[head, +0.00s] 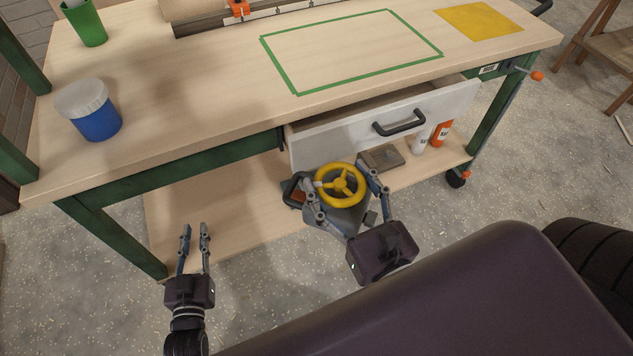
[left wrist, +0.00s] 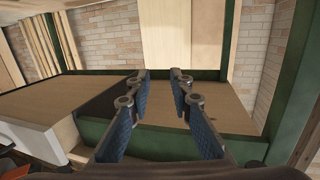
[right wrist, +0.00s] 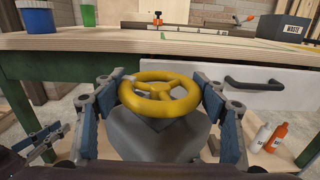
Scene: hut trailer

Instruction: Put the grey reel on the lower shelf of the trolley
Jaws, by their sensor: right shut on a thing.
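My right gripper (head: 345,200) is shut on the grey reel (head: 349,219), a grey body with a yellow spoked wheel on top. In the right wrist view the reel (right wrist: 150,137) sits between the two fingers, wheel up. It is held before the open drawer, near the front edge of the trolley's lower shelf (head: 185,205); I cannot tell whether any of it touches the shelf. My left gripper (head: 195,236) is open and empty in front of the shelf's left part. The left wrist view shows its fingers (left wrist: 158,110) apart.
The white drawer (head: 350,132) is pulled out above the shelf. A black handle with something red (head: 297,193), a flat brownish box (head: 382,158), a white bottle (head: 420,141) and an orange bottle (head: 441,133) are by the shelf. The left part of the shelf looks clear.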

